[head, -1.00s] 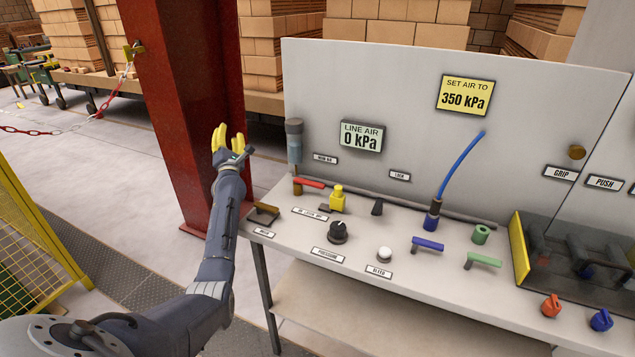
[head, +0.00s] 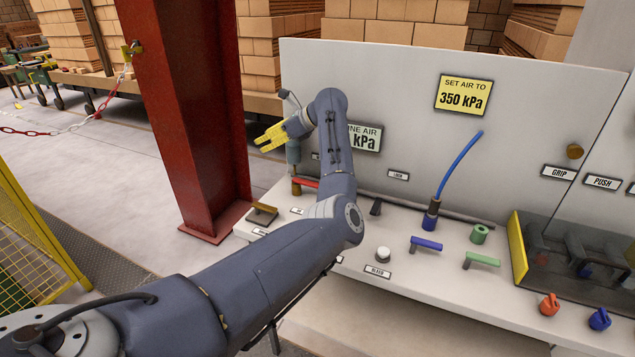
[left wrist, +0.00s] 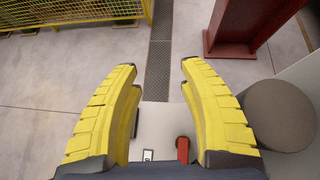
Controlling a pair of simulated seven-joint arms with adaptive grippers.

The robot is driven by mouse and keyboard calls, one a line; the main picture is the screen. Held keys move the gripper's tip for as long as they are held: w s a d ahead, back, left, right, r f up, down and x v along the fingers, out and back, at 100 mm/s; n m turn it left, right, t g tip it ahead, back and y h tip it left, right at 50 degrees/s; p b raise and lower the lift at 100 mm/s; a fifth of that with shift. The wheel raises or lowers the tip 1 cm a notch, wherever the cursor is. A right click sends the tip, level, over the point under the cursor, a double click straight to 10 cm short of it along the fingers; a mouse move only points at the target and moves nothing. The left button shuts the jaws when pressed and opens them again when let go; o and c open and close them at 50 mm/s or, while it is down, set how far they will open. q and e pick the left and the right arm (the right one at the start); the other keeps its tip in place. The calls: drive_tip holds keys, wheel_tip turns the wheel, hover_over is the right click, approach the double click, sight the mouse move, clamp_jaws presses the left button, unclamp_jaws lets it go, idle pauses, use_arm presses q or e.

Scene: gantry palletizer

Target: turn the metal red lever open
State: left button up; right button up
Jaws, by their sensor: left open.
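The red lever (head: 306,182) sits on a brass-coloured valve at the back left of the grey bench, below a grey cylinder (head: 293,152). My left gripper (head: 262,142) is open and empty, above the lever and in front of the cylinder, its yellow fingers pointing left. In the left wrist view the open fingers (left wrist: 158,75) frame the floor and bench edge. The red lever (left wrist: 183,148) shows low between them, nearer the right finger, apart from both. The grey cylinder (left wrist: 281,115) stands just right of the right finger. My left arm hides part of the bench. My right gripper is not in view.
A red steel column (head: 190,110) stands left of the bench. The back panel (head: 400,100) rises behind. A blue lever (head: 426,243), a green lever (head: 482,259) and a white button (head: 383,254) lie to the right. A yellow fence (left wrist: 70,14) stands beyond.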

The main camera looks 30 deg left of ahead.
sight(314, 183)
use_arm(q)
drive_tip(key=w+d+r+m+t+h, duration=0.1)
drive_tip(key=w+d+h, duration=0.2)
drive_tip(key=d, duration=0.7)
drive_tip(key=w+d+r+t+h, duration=0.1)
drive_tip(key=w+d+h, duration=0.25)
drive_tip(key=d, duration=0.65)
drive_tip(key=shift+t, duration=0.3)
drive_tip(key=x, duration=1.7)
drive_tip(key=shift+s+d+f, duration=0.1)
drive_tip(key=shift+s, duration=0.25)
clamp_jaws()
